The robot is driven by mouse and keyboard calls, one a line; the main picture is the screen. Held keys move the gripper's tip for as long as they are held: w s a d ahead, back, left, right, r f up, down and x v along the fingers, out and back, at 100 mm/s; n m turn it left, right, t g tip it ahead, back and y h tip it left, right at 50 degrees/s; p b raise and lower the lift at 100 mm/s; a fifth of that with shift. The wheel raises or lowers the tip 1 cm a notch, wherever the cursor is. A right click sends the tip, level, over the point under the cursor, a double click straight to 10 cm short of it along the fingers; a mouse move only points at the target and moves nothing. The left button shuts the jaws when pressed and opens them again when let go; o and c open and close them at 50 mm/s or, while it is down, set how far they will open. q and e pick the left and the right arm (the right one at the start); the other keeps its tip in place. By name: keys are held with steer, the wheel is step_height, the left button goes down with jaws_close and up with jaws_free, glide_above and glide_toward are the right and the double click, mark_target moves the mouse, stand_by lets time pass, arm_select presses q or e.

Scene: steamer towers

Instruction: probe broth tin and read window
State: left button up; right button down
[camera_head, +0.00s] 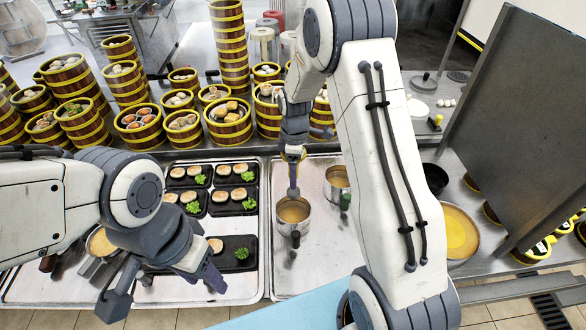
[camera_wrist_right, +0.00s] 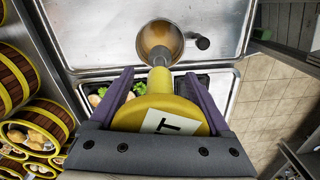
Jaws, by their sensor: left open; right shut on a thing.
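My right gripper (camera_head: 293,150) is shut on a yellow probe, which shows best in the right wrist view (camera_wrist_right: 160,105). The probe has a round yellow head with a white patch marked with a dark T, and a grey stem pointing at the broth tin. The broth tin (camera_head: 292,222) is a metal pot with a dark handle and tan broth, standing on the metal tray; it also shows in the right wrist view (camera_wrist_right: 160,42). The stem end overlaps the tin's opening; I cannot tell whether it touches the broth. My left gripper (camera_head: 165,288) is open and empty at the lower left.
A second metal tin (camera_head: 337,178) stands just behind and right of the broth tin. Black trays (camera_head: 234,250) with buns and greens lie on the left tray. Steamer towers (camera_head: 230,45) line the back. A large pan (camera_head: 459,232) and a grey upright panel (camera_head: 515,130) are at right.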

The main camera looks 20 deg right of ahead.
steer(key=shift+f+b, duration=1.15)
steer(key=shift+f, duration=0.55)
steer(key=shift+f+b, duration=0.8)
steer(key=shift+f, duration=0.4)
step_height(320, 180, down, 10)
steer(key=b, duration=0.6)
steer(key=shift+b, duration=0.35)
stand_by(3.7)
